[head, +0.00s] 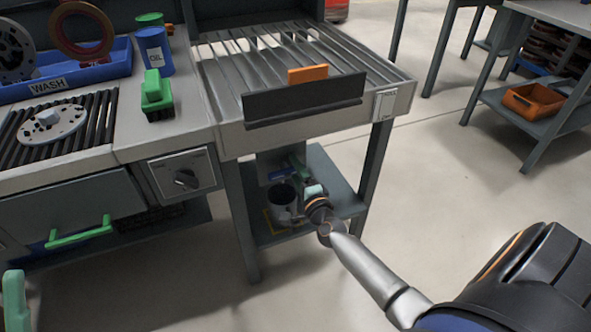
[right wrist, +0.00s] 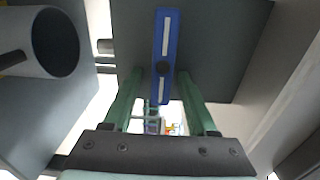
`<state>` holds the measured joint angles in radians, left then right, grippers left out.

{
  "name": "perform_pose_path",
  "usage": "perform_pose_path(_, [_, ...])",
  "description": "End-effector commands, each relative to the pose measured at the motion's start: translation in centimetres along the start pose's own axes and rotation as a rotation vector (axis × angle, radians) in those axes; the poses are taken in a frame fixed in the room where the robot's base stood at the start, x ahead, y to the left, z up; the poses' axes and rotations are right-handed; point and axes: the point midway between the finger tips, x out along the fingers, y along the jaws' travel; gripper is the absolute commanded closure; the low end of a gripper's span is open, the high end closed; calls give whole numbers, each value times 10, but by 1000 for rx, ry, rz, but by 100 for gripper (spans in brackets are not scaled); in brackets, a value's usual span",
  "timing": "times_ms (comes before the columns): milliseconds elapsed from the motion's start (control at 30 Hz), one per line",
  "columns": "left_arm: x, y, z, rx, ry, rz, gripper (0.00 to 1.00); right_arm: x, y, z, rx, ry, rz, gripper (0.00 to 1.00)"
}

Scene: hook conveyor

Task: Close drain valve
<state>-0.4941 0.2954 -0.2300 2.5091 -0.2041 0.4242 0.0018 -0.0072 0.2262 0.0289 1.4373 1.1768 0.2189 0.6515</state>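The valve handle (right wrist: 164,40) is a blue bar with white stripes and a dark round pivot, upright in the right wrist view on a dark grey panel (right wrist: 220,50). My right gripper (right wrist: 161,74) is open, with one green finger on each side of the bar's lower half. Gaps show between the bar and both fingers; contact cannot be seen. In the head view my right gripper (head: 306,173) reaches under the slatted rack, beside a grey box-like body (head: 270,163). The handle is small and partly hidden there.
The slatted rack (head: 260,75) overhangs my right gripper. A pale cylinder (right wrist: 40,45) is close at left. Floor at right is open.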

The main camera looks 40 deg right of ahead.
Motion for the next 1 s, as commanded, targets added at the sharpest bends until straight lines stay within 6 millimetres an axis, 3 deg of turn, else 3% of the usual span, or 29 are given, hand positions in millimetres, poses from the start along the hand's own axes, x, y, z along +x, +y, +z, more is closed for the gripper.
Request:
perform_pose_path(233, [0, 0, 0, 2, -1, 0, 50, -1, -1, 0, -2, 0, -1, 43])
perform_pose_path(367, [3, -1, -2, 5, 0, 1, 50, -12, -1, 0, -3, 0, 0, 43])
perform_pose_path(800, [13, -7, -13, 32, 3, 4, 50, -95, -1, 0, -3, -1, 3, 43])
perform_pose_path(1000, [14, -9, -15, 36, 3, 0, 50, -119, 0, 0, -2, -1, 1, 43])
